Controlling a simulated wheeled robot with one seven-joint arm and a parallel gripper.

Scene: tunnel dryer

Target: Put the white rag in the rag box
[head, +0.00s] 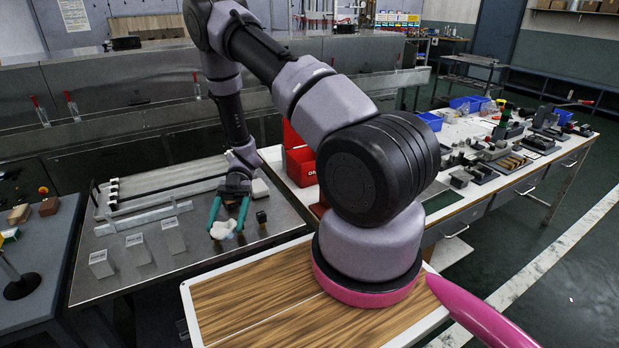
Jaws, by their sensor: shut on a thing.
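My gripper (226,229) has two teal fingers pointing down over the grey metal table. It is shut on the white rag (221,230), a small crumpled white piece with a bluish patch between the fingertips. The rag is at or just above the tabletop; I cannot tell whether it touches. A red box (300,164) with its lid raised stands on the white workbench to the right of the gripper. It looks like the rag box, but its lettering is mostly hidden behind my arm, and I cannot see inside.
The metal table (190,262) also holds several pale blocks (137,249), long rails (160,190) behind, and a small dark block (261,217) right of the gripper. The white workbench (462,212) carries blue bins and many small parts. Dark floor lies at right.

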